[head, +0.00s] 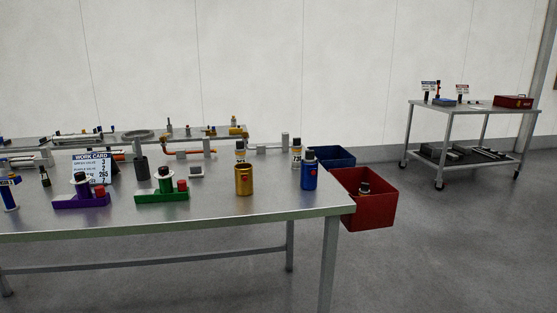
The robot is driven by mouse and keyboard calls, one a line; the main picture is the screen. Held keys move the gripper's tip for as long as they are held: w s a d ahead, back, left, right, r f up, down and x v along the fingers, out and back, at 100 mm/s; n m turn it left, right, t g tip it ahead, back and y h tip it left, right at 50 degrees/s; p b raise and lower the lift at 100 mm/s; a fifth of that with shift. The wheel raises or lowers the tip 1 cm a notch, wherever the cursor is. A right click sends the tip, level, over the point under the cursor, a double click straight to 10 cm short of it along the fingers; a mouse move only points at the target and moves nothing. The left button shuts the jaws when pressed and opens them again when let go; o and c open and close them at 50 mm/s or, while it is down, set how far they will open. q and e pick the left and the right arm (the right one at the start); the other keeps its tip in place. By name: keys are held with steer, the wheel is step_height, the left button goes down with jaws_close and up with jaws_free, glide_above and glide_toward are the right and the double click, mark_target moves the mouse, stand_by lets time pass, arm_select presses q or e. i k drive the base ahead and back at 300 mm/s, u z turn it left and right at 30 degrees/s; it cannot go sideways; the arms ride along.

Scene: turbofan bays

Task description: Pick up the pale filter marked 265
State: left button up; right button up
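No 265 is readable on either. A work card (91,168) seems to list 265. Neither gripper is in view.
A red bin (375,212) at the table's right end holds a dark-capped item (364,188). A blue bin (333,155) is behind it. Green (162,196) and purple (82,201) fixtures stand on the table. A cart (468,108) stands far right, with open floor before it.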

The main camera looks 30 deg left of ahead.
mark_target(240, 151)
steer(key=z, duration=0.3)
steer(key=i, duration=0.85)
steer(key=u, duration=0.25)
